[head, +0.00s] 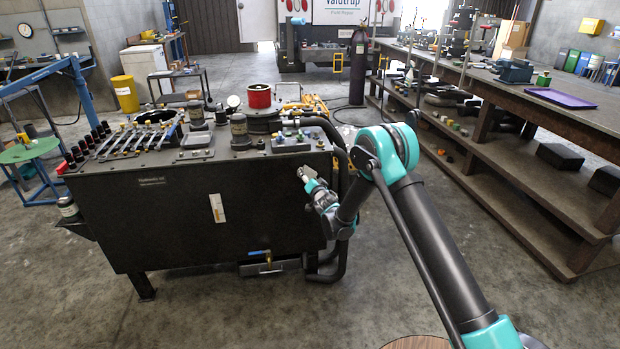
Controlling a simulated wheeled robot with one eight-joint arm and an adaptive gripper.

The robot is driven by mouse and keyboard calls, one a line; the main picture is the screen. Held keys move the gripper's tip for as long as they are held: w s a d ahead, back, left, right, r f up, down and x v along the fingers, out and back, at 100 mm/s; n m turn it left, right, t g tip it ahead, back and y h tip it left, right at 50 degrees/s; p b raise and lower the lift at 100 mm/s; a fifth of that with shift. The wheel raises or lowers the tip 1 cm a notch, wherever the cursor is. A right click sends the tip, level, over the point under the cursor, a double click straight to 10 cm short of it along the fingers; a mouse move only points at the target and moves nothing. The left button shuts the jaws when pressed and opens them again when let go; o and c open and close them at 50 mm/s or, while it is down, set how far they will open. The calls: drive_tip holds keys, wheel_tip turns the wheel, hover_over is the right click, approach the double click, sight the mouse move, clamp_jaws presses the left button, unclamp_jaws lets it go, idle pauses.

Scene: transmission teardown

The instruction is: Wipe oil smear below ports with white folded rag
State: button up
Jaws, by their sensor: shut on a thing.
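The dark hydraulic tank (185,215) stands left of centre, with a broad front face. My gripper (310,183) is at the upper right of that face, near its right edge. It is shut on a small white piece, which looks like the folded rag (303,172). The rag is at or very close to the face; I cannot tell whether it touches. Fittings (291,136) sit on the tank's top right, above my gripper. No oil smear can be made out on the dark face. My gripper and the rag may hide part of it.
Thick dark hoses (342,165) curve down the tank's right side, close to my arm. A drain valve with a blue handle (260,253) sticks out low on the front. A long workbench (560,115) runs along the right. Floor between them is clear.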

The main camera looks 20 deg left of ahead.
drive_tip(key=shift+s+a, duration=0.1)
drive_tip(key=shift+f+v, duration=0.2)
drive_tip(key=shift+v, duration=1.25)
drive_tip(key=shift+f+v, duration=0.15)
drive_tip(key=shift+v, duration=1.3)
drive_tip(key=shift+s+a, duration=0.15)
drive_tip(key=shift+s, duration=0.05)
drive_tip(key=v, duration=0.3)
drive_tip(key=shift+a+f, duration=0.15)
drive_tip(key=shift+f, duration=0.05)
drive_tip(key=f+x, duration=0.1)
drive_tip(key=x, duration=0.6)
drive_tip(key=shift+d+f, duration=0.25)
drive_tip(key=shift+x, duration=1.05)
